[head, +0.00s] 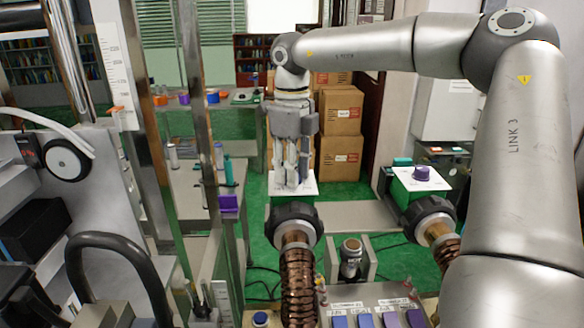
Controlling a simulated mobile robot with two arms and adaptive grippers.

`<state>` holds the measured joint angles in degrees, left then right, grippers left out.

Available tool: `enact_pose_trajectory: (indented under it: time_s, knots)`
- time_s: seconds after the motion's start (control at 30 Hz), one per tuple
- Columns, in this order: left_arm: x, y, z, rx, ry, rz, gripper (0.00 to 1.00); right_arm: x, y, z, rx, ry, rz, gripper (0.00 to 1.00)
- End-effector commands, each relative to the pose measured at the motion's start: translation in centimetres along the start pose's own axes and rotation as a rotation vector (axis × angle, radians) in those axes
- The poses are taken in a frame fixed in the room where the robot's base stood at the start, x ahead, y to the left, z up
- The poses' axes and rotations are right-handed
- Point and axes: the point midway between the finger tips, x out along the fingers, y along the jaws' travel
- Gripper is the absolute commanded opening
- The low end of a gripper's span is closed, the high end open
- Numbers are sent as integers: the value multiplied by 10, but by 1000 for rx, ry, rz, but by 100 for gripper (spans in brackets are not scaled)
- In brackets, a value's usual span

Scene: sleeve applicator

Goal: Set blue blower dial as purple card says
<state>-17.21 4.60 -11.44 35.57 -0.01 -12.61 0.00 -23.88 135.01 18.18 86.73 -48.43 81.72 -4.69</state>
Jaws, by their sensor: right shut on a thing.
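My right gripper (292,181) points straight down over the white top plate (308,187) of a green blower box. It is shut on the dial there, which its fingers hide almost wholly; I cannot read the dial's setting or be sure of its colour. A second white-topped green box at the right carries a purple dial (421,173), with nothing touching it. Several blue to purple cards stand in a labelled panel (375,293) at the bottom edge, cut off by the frame; the purple-most one (415,318) has no readable setting. My left gripper is not in view.
Black-collared copper hoses (298,270) rise in front of the boxes. A small dark cylinder (351,258) stands between them. A metal post (190,90) and a grey machine with a black handle (120,250) fill the left. Cardboard boxes (341,120) stand behind.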

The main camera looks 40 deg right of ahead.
Motion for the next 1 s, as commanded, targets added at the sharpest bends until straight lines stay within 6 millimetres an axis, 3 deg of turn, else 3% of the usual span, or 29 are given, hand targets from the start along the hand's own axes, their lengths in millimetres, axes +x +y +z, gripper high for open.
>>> enact_pose_trajectory:
  time_s: [0.37, 0.9, 0.93, 1.0]
  knots:
    - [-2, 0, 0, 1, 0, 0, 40, -4, -1, 2, -158, -10, -6, 4]
    - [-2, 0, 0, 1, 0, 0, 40, -4, -1, 2, -181, -11, -6, 4]
    - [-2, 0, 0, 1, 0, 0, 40, -4, -1, 2, -180, -11, -6, 31]
    - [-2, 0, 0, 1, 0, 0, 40, -4, -1, 2, -180, -10, -6, 40]
